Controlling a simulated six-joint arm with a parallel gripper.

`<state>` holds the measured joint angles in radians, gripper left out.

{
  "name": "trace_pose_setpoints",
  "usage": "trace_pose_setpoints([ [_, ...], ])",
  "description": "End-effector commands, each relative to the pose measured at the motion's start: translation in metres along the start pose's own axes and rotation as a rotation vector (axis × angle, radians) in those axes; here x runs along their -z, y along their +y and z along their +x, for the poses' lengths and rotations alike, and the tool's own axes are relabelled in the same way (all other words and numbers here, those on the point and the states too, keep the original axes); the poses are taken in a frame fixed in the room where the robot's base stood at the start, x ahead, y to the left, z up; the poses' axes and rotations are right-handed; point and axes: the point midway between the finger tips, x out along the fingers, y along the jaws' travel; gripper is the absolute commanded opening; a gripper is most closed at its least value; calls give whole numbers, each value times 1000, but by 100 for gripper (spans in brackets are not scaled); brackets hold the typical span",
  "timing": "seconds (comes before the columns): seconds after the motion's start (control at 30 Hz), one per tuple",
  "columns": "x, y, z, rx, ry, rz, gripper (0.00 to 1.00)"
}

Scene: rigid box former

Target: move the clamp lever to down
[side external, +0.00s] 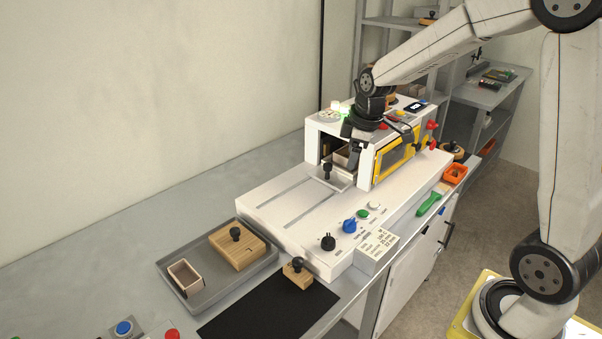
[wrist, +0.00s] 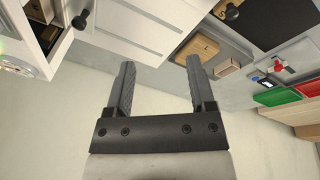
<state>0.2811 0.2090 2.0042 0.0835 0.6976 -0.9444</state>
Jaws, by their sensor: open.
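The white box former (side external: 345,218) has a long flat bed and a raised housing with a yellow-framed window (side external: 393,153). Red knobs (side external: 432,125) show at the housing's right end. I cannot tell for sure which part is the clamp lever. My gripper (side external: 354,148) is in front of the housing's open end, partly hiding its upper front. In the wrist view my gripper (wrist: 161,70) is open, with nothing between its fingers. A black knob (side external: 327,169) stands on a small plate at the housing's opening. A light brown box (side external: 345,156) is partly seen inside.
A grey tray (side external: 200,305) at the front left holds a wooden block (side external: 237,247) with a black knob and a small open box (side external: 185,277). Another knobbed wooden block (side external: 297,273) sits by a black mat (side external: 265,312). Dials and a green-handled tool (side external: 429,204) line the bed's right side.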

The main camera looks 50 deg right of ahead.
Motion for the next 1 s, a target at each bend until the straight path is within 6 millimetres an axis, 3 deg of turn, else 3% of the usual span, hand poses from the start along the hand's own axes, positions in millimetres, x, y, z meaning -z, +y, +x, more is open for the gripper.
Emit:
trace_pose_setpoints([
  [0.03,0,16,-4,-3,2,-40,71],
  [0.27,-3,76,-26,-7,11,-262,71],
  [0.6,-28,159,-64,-23,28,-604,71],
  [0.8,-48,198,-87,-37,36,-800,71],
  [1.0,-63,220,-102,-48,41,-927,71],
])
